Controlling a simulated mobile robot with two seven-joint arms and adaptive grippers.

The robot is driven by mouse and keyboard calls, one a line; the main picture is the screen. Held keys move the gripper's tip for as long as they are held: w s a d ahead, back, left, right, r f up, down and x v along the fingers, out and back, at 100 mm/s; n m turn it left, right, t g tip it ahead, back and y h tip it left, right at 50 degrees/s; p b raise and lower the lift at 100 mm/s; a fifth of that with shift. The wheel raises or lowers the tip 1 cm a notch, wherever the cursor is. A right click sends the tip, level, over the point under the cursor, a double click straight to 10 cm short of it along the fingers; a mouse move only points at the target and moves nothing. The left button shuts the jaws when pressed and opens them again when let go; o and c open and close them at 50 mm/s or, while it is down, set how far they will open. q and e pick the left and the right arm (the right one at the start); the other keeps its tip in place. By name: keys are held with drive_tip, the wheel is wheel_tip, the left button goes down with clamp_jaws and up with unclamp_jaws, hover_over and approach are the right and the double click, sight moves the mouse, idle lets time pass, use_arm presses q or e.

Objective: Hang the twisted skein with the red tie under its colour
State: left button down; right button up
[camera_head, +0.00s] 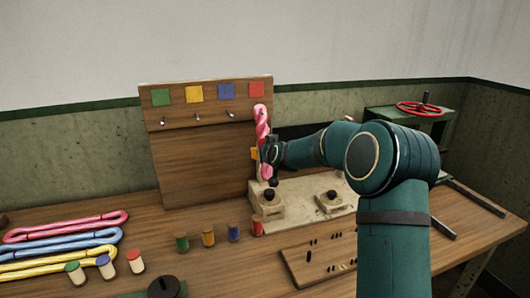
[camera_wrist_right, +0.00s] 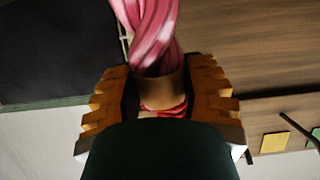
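The pink twisted skein (camera_head: 261,122) hangs upright at the right end of the wooden peg board (camera_head: 185,165), its top just below the red square (camera_head: 256,90). My right gripper (camera_head: 262,155) is around its lower part. In the right wrist view, the skein (camera_wrist_right: 150,35) rises from between the orange fingers of the gripper (camera_wrist_right: 162,95), and its red tie (camera_wrist_right: 172,111) shows low between them. The fingers appear closed on it. Pegs show under the green, yellow and blue squares; any peg under red is hidden behind the skein. My left gripper is not in view.
Pink, blue and yellow loose skeins (camera_head: 65,229) lie at the table's left, beside several capped spools. More spools (camera_head: 208,235) stand before the board. A stone block with knobs (camera_head: 300,203) and a drilled board (camera_head: 310,255) lie near my right arm.

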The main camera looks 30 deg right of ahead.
drive_tip(key=o, duration=0.4)
drive_tip(key=v, duration=1.2)
